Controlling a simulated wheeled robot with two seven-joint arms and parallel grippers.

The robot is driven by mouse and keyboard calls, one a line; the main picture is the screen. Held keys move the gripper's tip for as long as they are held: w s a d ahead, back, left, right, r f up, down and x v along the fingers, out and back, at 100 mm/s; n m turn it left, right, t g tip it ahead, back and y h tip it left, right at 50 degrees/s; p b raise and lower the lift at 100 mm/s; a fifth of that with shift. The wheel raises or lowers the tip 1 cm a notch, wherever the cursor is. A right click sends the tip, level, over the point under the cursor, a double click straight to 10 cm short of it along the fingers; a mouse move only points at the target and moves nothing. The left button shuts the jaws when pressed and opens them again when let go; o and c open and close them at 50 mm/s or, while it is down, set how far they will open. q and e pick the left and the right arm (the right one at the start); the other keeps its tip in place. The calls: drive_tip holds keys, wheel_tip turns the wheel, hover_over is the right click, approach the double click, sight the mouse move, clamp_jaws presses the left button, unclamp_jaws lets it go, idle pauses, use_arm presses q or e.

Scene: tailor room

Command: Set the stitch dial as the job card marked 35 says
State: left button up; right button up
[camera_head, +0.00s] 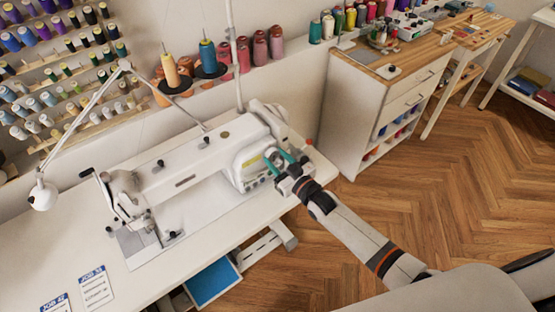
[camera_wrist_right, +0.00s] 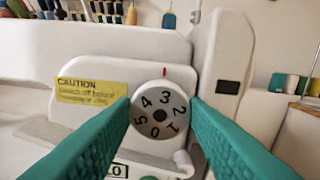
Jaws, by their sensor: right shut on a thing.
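My left gripper is out of view.
A second job card, marked 42 (camera_head: 56,303), lies beside the first. A yellow caution label (camera_wrist_right: 91,91) is left of the dial. A thread stand with cones (camera_head: 171,70) rises behind the machine. A white drawer cabinet (camera_head: 375,110) stands to the right.

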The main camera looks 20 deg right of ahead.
drive_tip(key=m, duration=0.4)
drive_tip(key=shift+f+m+b, duration=0.15)
drive_tip(key=shift+m+b, duration=0.15)
drive_tip(key=m+b, duration=0.1)
drive_tip(key=m, duration=0.4)
drive_tip(key=shift+m, duration=0.3)
drive_tip(key=o, duration=1)
drive_tip(key=shift+c, duration=0.2)
drive_tip(key=shift+s, duration=0.1)
drive_tip(key=b+v, duration=0.1)
drive_tip(key=v, duration=1.1)
drive_tip(key=shift+b, duration=0.4)
